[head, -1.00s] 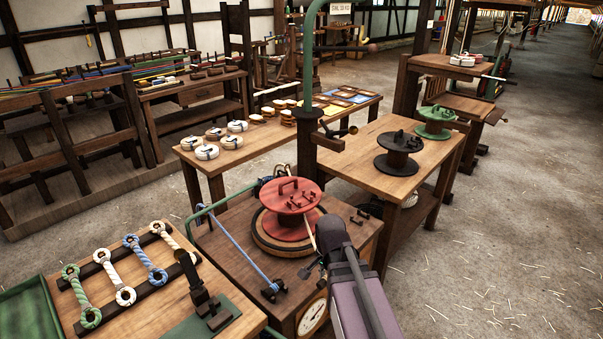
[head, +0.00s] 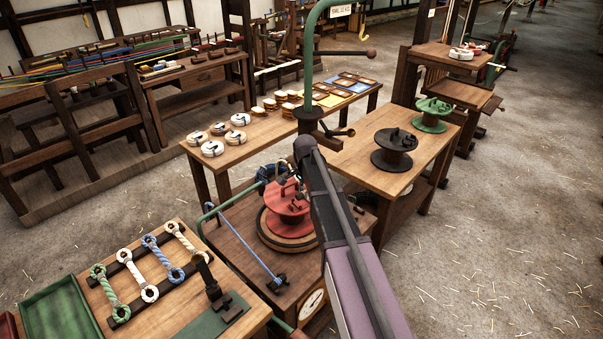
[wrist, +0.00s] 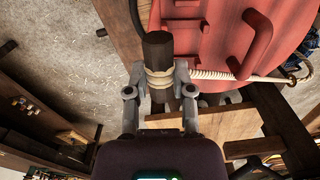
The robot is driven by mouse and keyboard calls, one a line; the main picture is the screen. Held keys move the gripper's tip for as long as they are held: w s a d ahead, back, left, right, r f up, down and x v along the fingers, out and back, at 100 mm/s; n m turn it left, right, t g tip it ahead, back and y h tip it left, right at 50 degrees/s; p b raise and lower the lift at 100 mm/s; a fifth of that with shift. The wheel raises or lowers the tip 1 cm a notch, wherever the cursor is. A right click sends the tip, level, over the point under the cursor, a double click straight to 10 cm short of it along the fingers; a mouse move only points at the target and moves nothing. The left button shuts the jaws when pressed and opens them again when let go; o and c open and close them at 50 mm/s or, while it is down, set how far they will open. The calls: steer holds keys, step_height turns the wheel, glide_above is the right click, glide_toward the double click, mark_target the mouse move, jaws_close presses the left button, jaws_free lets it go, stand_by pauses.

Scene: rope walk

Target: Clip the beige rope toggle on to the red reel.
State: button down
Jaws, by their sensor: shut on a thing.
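The red reel (head: 287,214) sits on a round wooden base on the brown cabinet in the head view, partly covered by my arm. In the wrist view its red flange (wrist: 220,40) fills the upper right, with raised red bars, one of them a bent bar (wrist: 254,42). My gripper (wrist: 158,82) is shut on the rope toggle (wrist: 158,50), a dark peg wound with beige rope. The toggle is beside the reel's edge, apart from the red bars. Beige rope (wrist: 225,75) runs right from near the toggle across the reel. The head view hides the toggle.
A green post (head: 310,70) with dark side handles rises close behind my gripper. A black reel (head: 392,150) and a green reel (head: 432,114) stand on the right table. Rope loops lie on the front-left bench.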

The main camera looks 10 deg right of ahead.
mark_target(302, 204)
steer(key=w+r, duration=0.1)
steer(key=w+r+p, duration=0.1)
steer(key=shift+w+a, duration=0.2)
steer(key=shift+w, duration=0.2)
steer(key=shift+f, duration=0.25)
steer(key=shift+f+b, duration=2.9)
steer(key=shift+b, duration=0.15)
steer(key=shift+f+b, duration=0.45)
steer(key=shift+b, duration=0.05)
steer(key=shift+c, duration=2)
jaws_free()
steer(key=shift+r, duration=0.15)
step_height(302, 204, up, 7)
steer(key=p, duration=0.7)
